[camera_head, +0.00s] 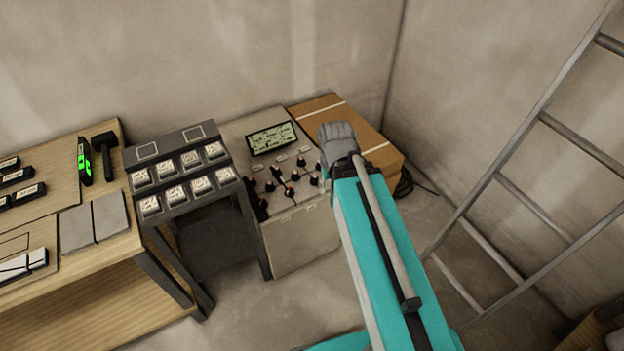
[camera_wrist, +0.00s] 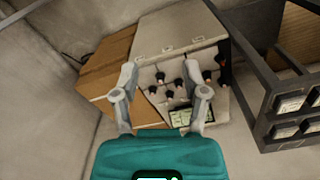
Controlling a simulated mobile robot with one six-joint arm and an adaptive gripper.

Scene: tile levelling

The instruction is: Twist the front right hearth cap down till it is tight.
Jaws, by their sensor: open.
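The hearth seems to be the pale grey cabinet (camera_head: 290,237) with several small black caps on its top, some showing orange. The cap at its front right (camera_head: 313,180) sits close to my arm. In the wrist view the cabinet is turned round, its front face upward, and what seems the same cap (camera_wrist: 160,77) is at the upper left of the group. How far down it is screwed is too small to tell. My gripper (camera_wrist: 168,79) is open and empty, its two fingers apart above the caps, touching none that I can see. In the head view the arm mostly hides its fingers.
A display (camera_head: 272,138) stands at the cabinet's back. A brown box (camera_head: 375,147) is to its right. A dark rack (camera_head: 172,138) with several labelled blocks stands close on the left, beside a wooden bench (camera_head: 100,290). A ladder (camera_head: 520,188) leans at right.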

